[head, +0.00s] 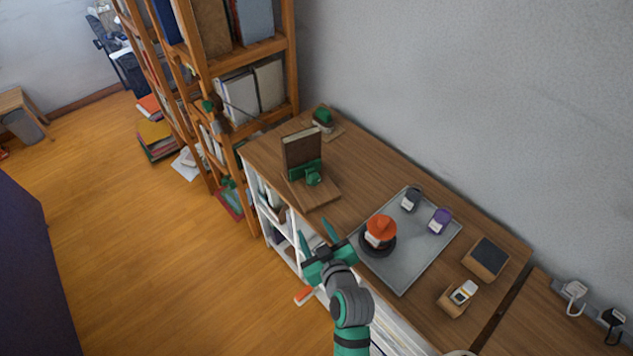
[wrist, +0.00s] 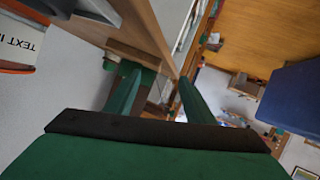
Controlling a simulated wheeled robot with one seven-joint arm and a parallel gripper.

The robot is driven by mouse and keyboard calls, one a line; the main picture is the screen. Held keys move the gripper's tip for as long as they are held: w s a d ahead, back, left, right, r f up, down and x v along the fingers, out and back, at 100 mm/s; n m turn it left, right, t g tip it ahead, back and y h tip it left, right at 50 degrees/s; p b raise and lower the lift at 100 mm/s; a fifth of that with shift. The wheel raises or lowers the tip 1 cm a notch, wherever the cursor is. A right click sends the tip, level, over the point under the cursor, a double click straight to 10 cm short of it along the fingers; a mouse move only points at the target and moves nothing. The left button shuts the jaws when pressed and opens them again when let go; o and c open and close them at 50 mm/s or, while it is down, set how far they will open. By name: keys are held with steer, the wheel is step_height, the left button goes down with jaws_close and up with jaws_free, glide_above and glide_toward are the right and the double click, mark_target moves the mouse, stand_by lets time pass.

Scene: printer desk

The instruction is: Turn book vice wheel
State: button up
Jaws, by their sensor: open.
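The green book vice (head: 304,170) stands on a wooden base (head: 318,192) near the left end of the desk in the head view. A dark brown book (head: 300,147) stands upright in it. The vice's wheel (head: 313,177) seems to be the small round green part on its front face. My gripper (head: 318,238) is open and empty, below and apart from the vice in the picture, by the desk's front edge. In the wrist view my two green fingers (wrist: 160,80) are spread. A brown wooden piece with green beside it shows beyond the left finger; the wheel cannot be made out there.
A grey tray (head: 405,270) right of my gripper holds an orange-topped item (head: 381,230) on a dark ring, a dark grey item (head: 411,198) and a purple one (head: 439,220). A tall wooden bookshelf (head: 290,70) stands behind left. A green-topped item (head: 323,118) stands behind the vice.

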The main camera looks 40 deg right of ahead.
steer(key=n, duration=0.1)
glide_toward(316, 181)
steer(key=s, duration=0.2)
steer(key=x, duration=1)
steer(key=shift+w+a+r, duration=0.35)
steer(key=shift+r, duration=0.05)
steer(key=shift+w+d+f, duration=0.15)
steer(key=shift+d, duration=0.05)
steer(key=c, duration=1.1)
